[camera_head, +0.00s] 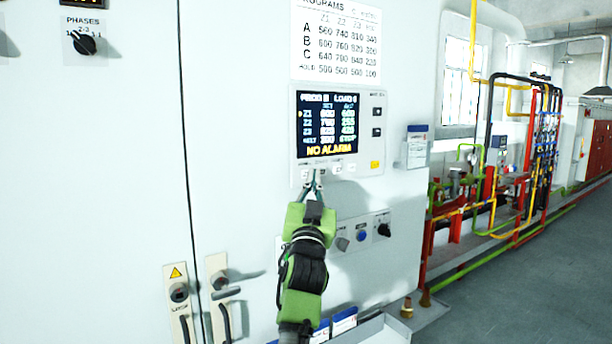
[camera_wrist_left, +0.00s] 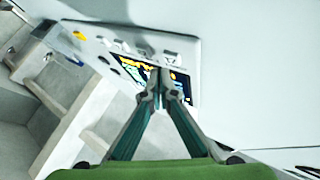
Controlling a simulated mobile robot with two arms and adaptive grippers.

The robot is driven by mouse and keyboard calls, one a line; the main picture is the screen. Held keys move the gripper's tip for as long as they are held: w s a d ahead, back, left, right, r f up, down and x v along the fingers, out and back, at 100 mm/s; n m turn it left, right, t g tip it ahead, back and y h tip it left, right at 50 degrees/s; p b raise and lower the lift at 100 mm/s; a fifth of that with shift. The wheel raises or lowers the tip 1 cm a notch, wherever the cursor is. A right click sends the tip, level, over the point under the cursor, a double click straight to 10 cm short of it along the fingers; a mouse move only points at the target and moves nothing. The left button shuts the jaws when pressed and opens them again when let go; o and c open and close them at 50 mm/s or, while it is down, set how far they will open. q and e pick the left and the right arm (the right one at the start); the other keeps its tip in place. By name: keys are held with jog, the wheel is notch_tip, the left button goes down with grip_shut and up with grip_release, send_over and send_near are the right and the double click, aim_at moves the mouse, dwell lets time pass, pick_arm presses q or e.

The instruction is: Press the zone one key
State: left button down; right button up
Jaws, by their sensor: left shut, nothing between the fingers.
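The control panel (camera_head: 368,140) is a pale box on the white cabinet. Its lit screen (camera_head: 327,123) shows rows Z1, Z2, Z3 and "NO ALARM" in yellow. A row of small keys lies below the screen; the key at the left end (camera_head: 306,173) is partly behind my fingers. My left gripper (camera_head: 315,176) is shut and empty, its tips at the panel's lower key row. I cannot tell whether they touch a key. In the left wrist view the shut fingertips (camera_wrist_left: 161,76) overlap the screen (camera_wrist_left: 180,84). My right gripper does not show.
A printed program table (camera_head: 337,40) is above the panel. A lower strip carries knobs and a blue button (camera_head: 361,236). Cabinet door handles (camera_head: 219,298) stick out at lower left. A ledge (camera_head: 375,328) juts out below. Open floor lies at right.

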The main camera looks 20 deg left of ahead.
pick_arm(q)
jog(key=s+d, duration=0.1)
jog(key=d, duration=0.1)
jog(key=s+d, duration=0.2)
jog(key=shift+b, duration=0.4)
